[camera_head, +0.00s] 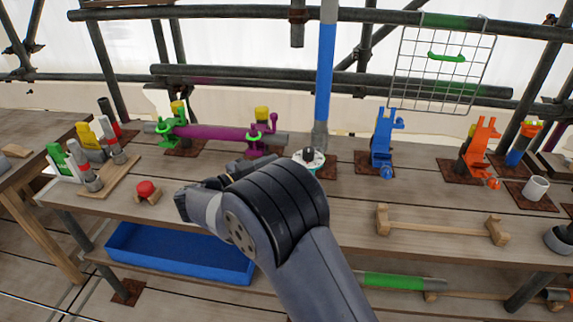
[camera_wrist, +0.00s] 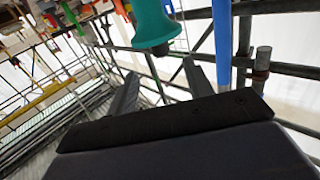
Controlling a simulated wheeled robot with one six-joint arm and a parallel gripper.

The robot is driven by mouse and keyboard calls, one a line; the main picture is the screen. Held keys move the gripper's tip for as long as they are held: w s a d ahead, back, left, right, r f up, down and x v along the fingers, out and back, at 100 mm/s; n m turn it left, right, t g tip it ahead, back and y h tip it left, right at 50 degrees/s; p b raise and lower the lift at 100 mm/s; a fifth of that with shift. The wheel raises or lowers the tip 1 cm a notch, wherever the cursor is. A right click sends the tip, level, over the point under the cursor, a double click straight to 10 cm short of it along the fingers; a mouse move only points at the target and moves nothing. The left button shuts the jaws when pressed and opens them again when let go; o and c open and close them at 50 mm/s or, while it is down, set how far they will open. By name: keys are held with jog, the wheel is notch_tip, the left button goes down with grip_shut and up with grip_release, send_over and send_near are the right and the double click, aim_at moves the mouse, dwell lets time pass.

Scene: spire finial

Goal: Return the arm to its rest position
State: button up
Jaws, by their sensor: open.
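My arm (camera_head: 275,215) rises from the bottom middle of the head view and bends over the workbench (camera_head: 345,205). Its end is largely hidden behind the thick dark joint in that view. My gripper (camera_wrist: 160,68) shows in the wrist view with its two grey fingers spread apart and nothing between their tips. A teal bell-shaped thing (camera_wrist: 152,27) shows near the top of the wrist view, beyond the fingers. I cannot tell how far it is from them.
A white round part (camera_head: 309,160) stands behind my arm, near the blue pole (camera_head: 325,75). A purple clamped tube (camera_head: 215,137), a red-topped part (camera_head: 146,190), a blue clamp (camera_head: 381,145) and a wooden rack (camera_head: 440,226) surround it. A blue tray (camera_head: 180,254) lies below.

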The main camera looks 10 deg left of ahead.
aim_at(304, 155)
dwell(0.4)
jog(key=p+x, duration=0.2)
jog(key=x, duration=0.8)
jog(key=shift+w+d, duration=0.2)
jog(key=shift+d, duration=0.05)
jog(key=shift+a, duration=0.1)
